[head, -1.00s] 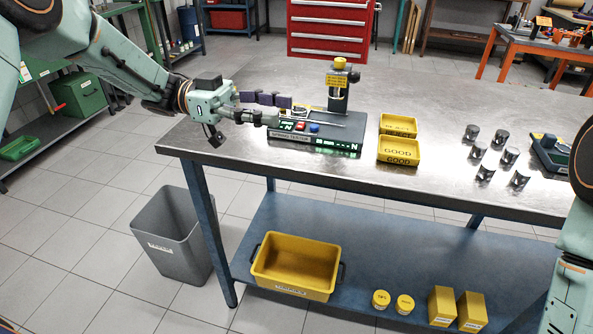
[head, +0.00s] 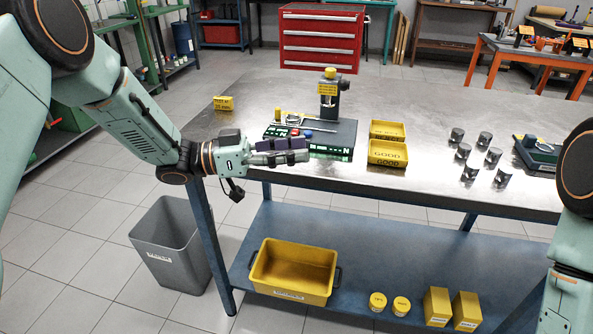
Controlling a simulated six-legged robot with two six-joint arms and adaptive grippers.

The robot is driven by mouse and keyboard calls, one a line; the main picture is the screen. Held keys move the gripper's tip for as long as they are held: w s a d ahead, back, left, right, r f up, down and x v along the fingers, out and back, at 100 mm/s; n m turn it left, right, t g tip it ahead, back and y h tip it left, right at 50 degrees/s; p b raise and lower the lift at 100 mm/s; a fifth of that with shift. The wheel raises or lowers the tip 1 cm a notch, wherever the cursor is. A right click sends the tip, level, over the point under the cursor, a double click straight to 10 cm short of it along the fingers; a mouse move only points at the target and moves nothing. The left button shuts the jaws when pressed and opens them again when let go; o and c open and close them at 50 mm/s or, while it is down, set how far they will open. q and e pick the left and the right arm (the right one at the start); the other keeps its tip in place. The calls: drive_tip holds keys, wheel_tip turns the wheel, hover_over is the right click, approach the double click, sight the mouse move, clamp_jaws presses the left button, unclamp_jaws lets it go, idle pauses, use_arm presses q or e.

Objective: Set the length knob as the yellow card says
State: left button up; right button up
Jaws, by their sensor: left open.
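The yellow card (head: 223,103) stands at the back left of the steel bench; its small print is hard to read. The test device (head: 340,135) sits to the right of it, with green displays, a red and a blue button and an upright post. A small yellow knob (head: 278,114) is at its back left, and another yellow knob (head: 330,73) tops the post. I cannot tell which is the length knob. My left gripper (head: 303,153) is open and empty at the device's front left, partly covering its front. My right gripper is out of view.
Yellow REJECT (head: 387,130) and GOOD (head: 388,153) trays stand right of the device. Several dark metal cylinders (head: 463,151) and another device (head: 538,151) are farther right. The bench (head: 260,88) is clear behind. A grey bin (head: 170,246) is on the floor.

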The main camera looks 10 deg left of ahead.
use_arm(q)
wheel_tip(320, 180, down, 14)
drive_tip(key=s+n+t+y, duration=0.2)
drive_tip(key=n+t+y, duration=0.3)
drive_tip(key=n+y, duration=0.25)
drive_tip(key=s+a+f+n+g+y, duration=0.25)
drive_tip(key=s+f+y, duration=0.25)
drive_tip(key=s+f, duration=0.6)
drive_tip(key=s+a+f+n+g+y, duration=0.1)
drive_tip(key=s+a+f+g, duration=0.1)
drive_tip(key=s, duration=0.5)
drive_tip(key=s+a+f+n+g+y, duration=0.1)
drive_tip(key=s+a+f+g+y, duration=0.1)
drive_tip(key=s, duration=0.6)
drive_tip(key=s+a+f+n+g+y, duration=0.1)
drive_tip(key=s+a+f+g+y, duration=0.1)
drive_tip(key=s, duration=0.6)
drive_tip(key=shift+s+a+f+g, duration=0.3)
drive_tip(key=shift+f+g, duration=0.35)
drive_tip(key=shift+g, duration=0.3)
drive_tip(key=shift+y, duration=0.25)
drive_tip(key=shift+c, duration=1.1)
